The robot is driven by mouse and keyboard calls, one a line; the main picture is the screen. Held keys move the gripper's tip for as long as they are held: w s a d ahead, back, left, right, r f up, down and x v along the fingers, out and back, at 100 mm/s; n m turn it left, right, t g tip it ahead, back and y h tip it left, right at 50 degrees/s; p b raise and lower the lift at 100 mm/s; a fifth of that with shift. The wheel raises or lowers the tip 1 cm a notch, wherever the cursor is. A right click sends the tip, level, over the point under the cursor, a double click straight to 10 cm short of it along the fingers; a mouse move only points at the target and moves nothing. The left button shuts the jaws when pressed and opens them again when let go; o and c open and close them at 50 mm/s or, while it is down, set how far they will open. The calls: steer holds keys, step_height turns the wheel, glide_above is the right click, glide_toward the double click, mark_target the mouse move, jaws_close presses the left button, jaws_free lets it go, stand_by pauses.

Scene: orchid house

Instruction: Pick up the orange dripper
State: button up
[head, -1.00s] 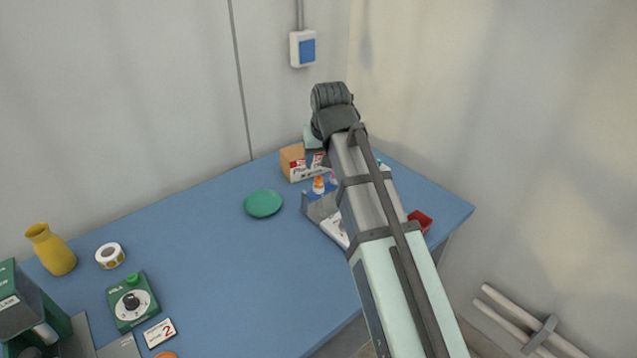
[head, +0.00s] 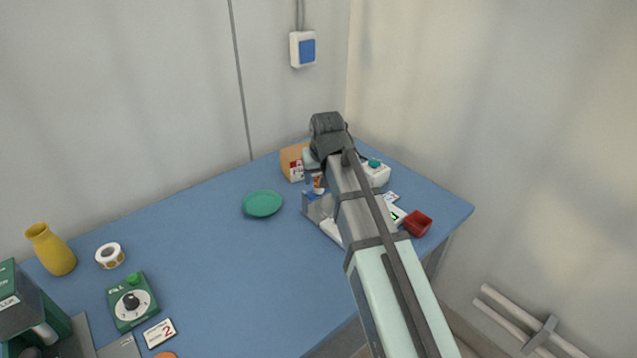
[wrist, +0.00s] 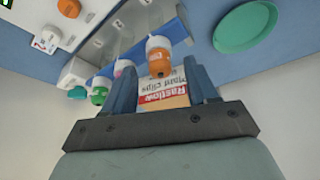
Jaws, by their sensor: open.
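The orange dripper (wrist: 159,60) is a small pale bottle with an orange top, standing in a rack (wrist: 128,30). It also shows in the head view (head: 317,181), partly covered by my arm. My gripper (wrist: 160,68) is open in the wrist view. The dripper appears in line with the gap, at about the fingertips; I cannot tell whether it is between them. Nothing is held. A pink-topped bottle (wrist: 124,68) and a green-topped bottle (wrist: 99,92) stand in the same row, to the left in the wrist view. In the head view the fingers are mostly hidden.
A plant clips box (wrist: 164,100) shows beyond the fingers, against the back of the table (head: 250,260). A green saucer (head: 263,204) lies left of the rack. A red container (head: 418,223) and a white device (head: 376,173) are at the right. The table's middle is clear.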

steer(key=shift+w+f, duration=0.2)
steer(key=shift+f, duration=0.35)
jaws_close()
steer(key=shift+r, duration=0.1)
